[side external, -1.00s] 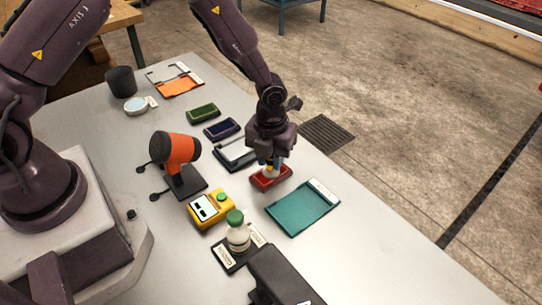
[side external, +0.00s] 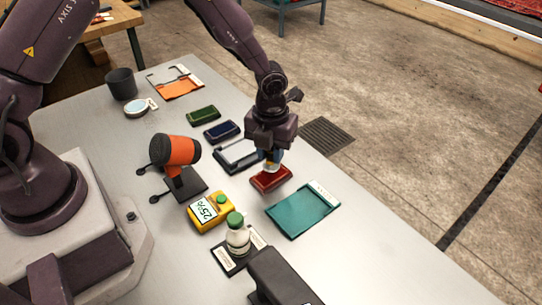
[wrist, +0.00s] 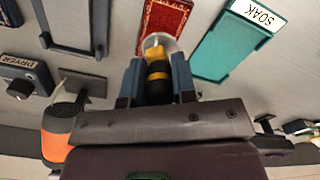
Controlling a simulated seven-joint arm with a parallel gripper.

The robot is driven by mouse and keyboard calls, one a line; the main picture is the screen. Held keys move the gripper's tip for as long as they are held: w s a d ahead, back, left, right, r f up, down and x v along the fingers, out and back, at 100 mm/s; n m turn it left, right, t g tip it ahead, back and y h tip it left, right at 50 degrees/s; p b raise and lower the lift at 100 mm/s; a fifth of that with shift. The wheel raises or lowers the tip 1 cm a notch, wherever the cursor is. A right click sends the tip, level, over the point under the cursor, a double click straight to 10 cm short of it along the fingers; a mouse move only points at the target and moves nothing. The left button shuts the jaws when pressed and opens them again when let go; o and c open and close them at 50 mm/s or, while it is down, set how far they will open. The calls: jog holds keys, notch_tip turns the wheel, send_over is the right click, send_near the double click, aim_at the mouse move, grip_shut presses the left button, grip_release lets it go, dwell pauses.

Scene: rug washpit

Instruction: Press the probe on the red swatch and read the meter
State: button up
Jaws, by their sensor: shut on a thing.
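My gripper (side external: 271,156) is shut on the probe, a black and yellow rod with a pale tip (wrist: 157,72). It is over the red swatch (side external: 268,184), whose patterned face also shows in the wrist view (wrist: 170,20). The probe tip is at the swatch's near edge in the wrist view; I cannot tell whether it touches. The yellow meter (side external: 220,212) lies left of the swatch in the side view.
A teal tray (side external: 303,210) labelled SOAK is right of the swatch. A dark frame (side external: 231,168), blue swatch (side external: 221,131) and green swatch (side external: 203,114) lie behind. An orange dryer (side external: 183,151) on a stand, a green-capped bottle (side external: 238,238) and a black block (side external: 280,280) stand nearby.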

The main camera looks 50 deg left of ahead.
jog(key=shift+r, duration=2.05)
